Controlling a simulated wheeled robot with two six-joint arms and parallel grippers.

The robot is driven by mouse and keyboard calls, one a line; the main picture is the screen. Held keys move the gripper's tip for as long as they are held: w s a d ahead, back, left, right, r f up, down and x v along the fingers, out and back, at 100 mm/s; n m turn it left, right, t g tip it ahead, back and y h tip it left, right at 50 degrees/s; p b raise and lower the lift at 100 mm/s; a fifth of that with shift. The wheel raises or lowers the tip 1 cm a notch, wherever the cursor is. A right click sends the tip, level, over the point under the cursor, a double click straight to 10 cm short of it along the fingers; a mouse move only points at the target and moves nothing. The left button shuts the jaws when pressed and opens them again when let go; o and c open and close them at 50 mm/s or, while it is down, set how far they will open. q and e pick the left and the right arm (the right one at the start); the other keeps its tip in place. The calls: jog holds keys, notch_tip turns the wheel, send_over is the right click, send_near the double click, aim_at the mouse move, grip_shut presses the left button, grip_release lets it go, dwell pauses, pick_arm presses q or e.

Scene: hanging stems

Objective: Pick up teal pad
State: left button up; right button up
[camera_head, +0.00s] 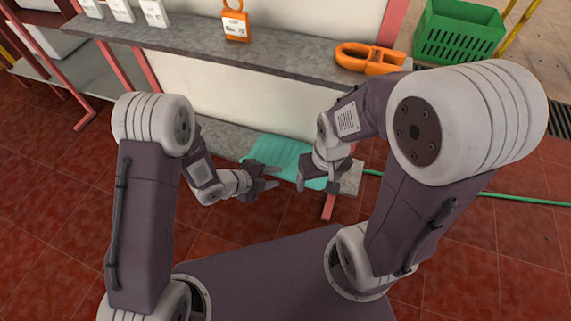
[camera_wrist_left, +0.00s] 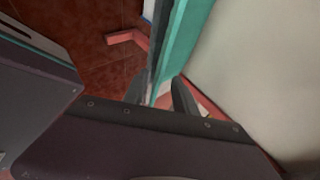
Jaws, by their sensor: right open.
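The teal pad (camera_head: 287,155) lies flat on the low grey shelf, its right part partly hidden by my right gripper. My left gripper (camera_head: 276,177) is at the pad's front left edge, with its fingers apart. In the left wrist view the pad's teal edge (camera_wrist_left: 183,42) runs down to the gap between the left fingers (camera_wrist_left: 164,97); whether they touch it I cannot tell. My right gripper (camera_head: 318,187) is open over the pad's right front part; contact there is unclear.
The upper grey shelf (camera_head: 190,38) overhangs behind the pad and holds an orange tag (camera_head: 235,24), orange clamp-like tool (camera_head: 370,58) and white labelled boxes (camera_head: 154,13). A green crate (camera_head: 459,32) stands back right. A green hose (camera_head: 520,200) crosses the red tiled floor.

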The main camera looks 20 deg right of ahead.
aim_at(291, 174)
pick_arm(q)
jog(key=shift+b+x, duration=1.15)
jog(key=shift+x, duration=0.85)
jog(key=b+x, duration=0.3)
jog(key=x, duration=0.1)
jog(key=shift+d+f, duration=0.15)
jog(key=shift+w+d+f, duration=0.1)
jog(key=shift+d+f, duration=0.05)
jog(key=shift+d, duration=0.1)
grip_shut()
